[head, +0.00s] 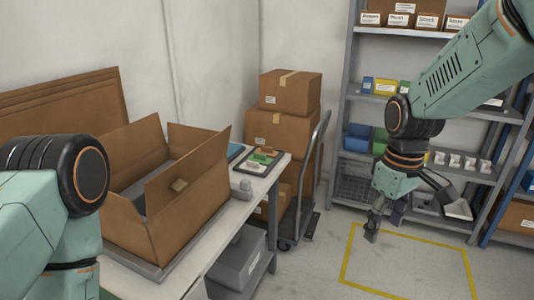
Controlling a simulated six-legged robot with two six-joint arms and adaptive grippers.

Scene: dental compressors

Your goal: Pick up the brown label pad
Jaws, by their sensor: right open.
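A dark tray (244,163) lies at the far right end of the white table and holds several small coloured pads. A brown pad (269,150) shows at the back of the tray, behind a green pad (262,157); at this size I cannot be sure it is the label pad. A paler tan pad (255,166) lies in front. My right gripper (384,225) is open and empty. It hangs pointing down over the floor, to the right of the table and well apart from the tray. Only a left arm joint shows; the left gripper is out of view.
An open cardboard box (165,215) fills much of the white table (228,213), left of the tray. Stacked cartons (283,130) on a hand truck (314,170) stand behind the table's end. Shelves (348,80) line the back right. Yellow-taped floor (410,268) is clear.

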